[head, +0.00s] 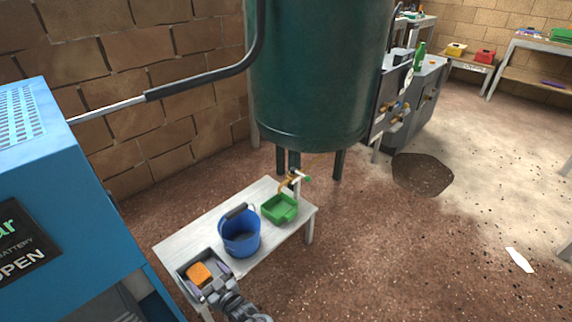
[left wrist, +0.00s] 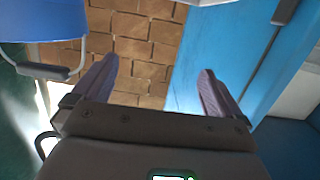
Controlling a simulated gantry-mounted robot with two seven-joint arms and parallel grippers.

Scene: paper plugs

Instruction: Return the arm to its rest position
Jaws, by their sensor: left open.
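My left gripper (head: 209,281) is at the bottom of the head view, by the near end of the white table. Its two purple fingers are spread apart. In the head view an orange block (head: 200,272) shows close beside the fingers, over a grey tray (head: 184,265); I cannot tell the exact gap. My right gripper is not in view.
A blue bucket (head: 240,239) with a raised handle and a green container (head: 275,210) stand on the white table (head: 185,227). A dark green tank (head: 320,80) stands behind. A blue cabinet (head: 75,190) is at the left.

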